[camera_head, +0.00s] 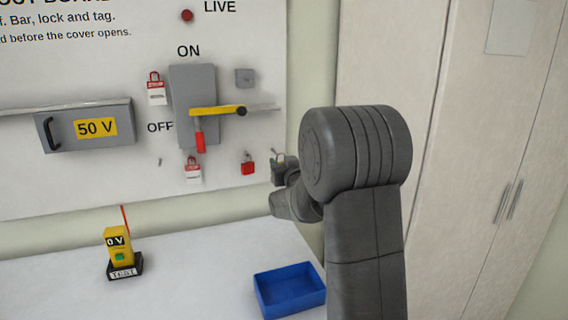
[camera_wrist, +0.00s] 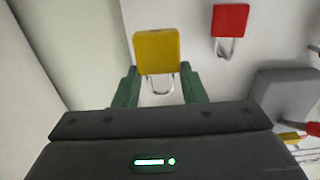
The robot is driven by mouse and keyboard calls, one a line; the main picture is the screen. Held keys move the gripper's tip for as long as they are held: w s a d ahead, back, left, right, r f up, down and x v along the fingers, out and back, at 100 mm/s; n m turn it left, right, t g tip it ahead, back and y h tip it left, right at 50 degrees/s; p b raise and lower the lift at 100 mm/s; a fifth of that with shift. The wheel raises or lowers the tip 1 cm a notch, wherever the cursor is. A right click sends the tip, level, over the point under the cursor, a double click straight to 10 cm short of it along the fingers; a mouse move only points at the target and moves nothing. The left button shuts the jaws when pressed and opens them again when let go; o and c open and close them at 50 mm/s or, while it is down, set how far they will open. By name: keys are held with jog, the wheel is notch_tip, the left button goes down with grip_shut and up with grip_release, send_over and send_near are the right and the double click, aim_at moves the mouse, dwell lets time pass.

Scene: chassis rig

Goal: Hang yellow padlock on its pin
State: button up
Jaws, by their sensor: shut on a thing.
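The yellow padlock (camera_wrist: 156,52) sits between the green fingers of my gripper (camera_wrist: 156,88) in the wrist view. Its metal shackle points toward the bottom of that picture, the same way as the shackle of the red padlock. My gripper (camera_head: 284,167) is shut on it, close to the white board at its right edge in the head view. There the yellow body is hidden by my fingers and wrist. I cannot make out the pin behind it, nor tell whether the shackle touches one.
A red padlock (camera_head: 247,164) hangs just left of my gripper; it also shows in the wrist view (camera_wrist: 230,20). A grey switch box (camera_head: 193,80) with a yellow bar (camera_head: 210,111) is further left. A blue tray (camera_head: 289,290) and a yellow tester (camera_head: 118,246) stand on the table below.

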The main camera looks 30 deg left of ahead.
jog(key=shift+p+x, duration=1.8)
jog(key=shift+x, duration=1.25)
jog(key=b+v, duration=0.2)
jog(key=v, duration=0.7)
